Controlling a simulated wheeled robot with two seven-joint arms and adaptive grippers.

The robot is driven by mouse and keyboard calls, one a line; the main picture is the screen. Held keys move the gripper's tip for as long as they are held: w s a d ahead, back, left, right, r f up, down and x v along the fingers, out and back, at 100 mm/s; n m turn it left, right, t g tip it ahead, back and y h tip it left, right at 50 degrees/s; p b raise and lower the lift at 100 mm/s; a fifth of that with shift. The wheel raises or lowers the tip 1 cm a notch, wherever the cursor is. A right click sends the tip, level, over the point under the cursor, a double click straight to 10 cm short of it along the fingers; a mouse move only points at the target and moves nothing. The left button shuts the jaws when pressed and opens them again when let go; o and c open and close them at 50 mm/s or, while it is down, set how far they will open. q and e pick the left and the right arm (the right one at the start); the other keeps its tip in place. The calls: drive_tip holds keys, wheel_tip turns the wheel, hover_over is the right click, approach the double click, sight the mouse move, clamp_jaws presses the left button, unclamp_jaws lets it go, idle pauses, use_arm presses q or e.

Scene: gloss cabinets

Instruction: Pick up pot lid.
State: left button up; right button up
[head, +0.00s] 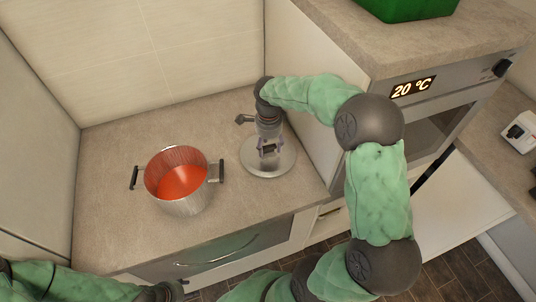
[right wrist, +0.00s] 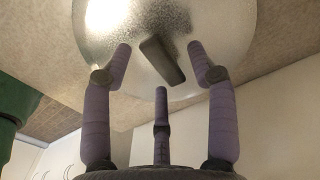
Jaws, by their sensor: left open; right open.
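The pot lid (head: 255,167) is a round, silvery disc lying on the counter to the right of the pot (head: 184,205). Its dark handle (right wrist: 163,62) shows in the right wrist view. My right gripper (head: 268,147) points down over the lid. In the right wrist view its purple fingers (right wrist: 160,65) are spread around the handle, without a visible grip on it. The pot is metal with black handles and holds something red-orange. My left gripper (head: 172,290) is at the lower edge of the head view, partly cut off, in front of the counter and away from the lid.
A green container (head: 408,8) sits on top. Walls close the counter (head: 110,180) at left and back. Bare counter lies left of and behind the pot.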

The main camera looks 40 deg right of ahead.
drive_tip(key=shift+f, duration=0.9)
clamp_jaws()
